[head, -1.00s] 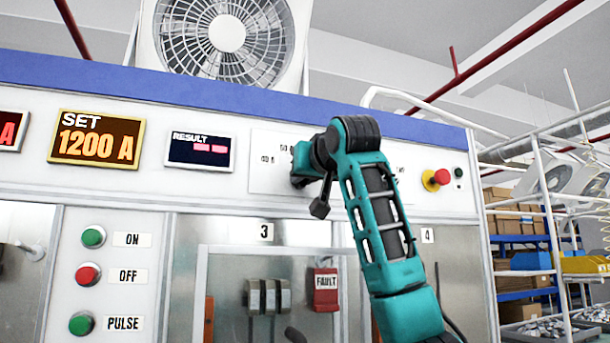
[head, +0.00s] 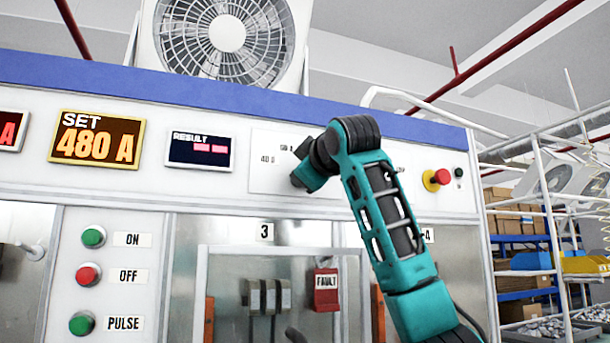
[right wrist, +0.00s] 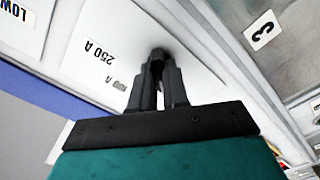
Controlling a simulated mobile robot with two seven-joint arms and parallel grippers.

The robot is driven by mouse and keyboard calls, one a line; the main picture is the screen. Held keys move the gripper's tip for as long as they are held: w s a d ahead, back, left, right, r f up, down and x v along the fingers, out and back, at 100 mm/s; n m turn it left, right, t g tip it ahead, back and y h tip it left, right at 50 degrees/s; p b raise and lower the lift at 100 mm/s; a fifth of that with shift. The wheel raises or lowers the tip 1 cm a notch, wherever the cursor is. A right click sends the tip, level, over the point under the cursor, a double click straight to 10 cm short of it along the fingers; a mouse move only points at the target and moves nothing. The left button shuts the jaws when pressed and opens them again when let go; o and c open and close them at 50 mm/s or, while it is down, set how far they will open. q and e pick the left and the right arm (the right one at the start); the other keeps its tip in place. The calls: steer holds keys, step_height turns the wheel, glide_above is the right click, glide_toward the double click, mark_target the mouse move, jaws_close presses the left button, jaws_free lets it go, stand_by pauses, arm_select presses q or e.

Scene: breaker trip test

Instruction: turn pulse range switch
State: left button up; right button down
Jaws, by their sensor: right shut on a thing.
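The pulse range switch sits on a white plate (head: 267,180) on the panel front. Its knob (right wrist: 158,54) shows as a dark shape in the right wrist view, between the fingers, with labels such as "250 A" beside it. My right gripper (right wrist: 158,75) is shut on the knob; in the head view my own arm hides the fingers and knob. The SET display (head: 97,139) reads 480 A. My left gripper is not in view.
A RESULT display (head: 200,150) is left of the plate. A red emergency button (head: 441,177) is right of my arm. ON, OFF and PULSE buttons (head: 82,323) are at lower left. A red FAULT tag (head: 326,289) hangs below. A fan (head: 226,34) stands on top.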

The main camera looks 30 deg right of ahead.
steer(key=shift+n, duration=0.9)
steer(key=c, duration=1.1)
jaws_free()
steer(key=b+v, duration=0.3)
steer(key=v, duration=1)
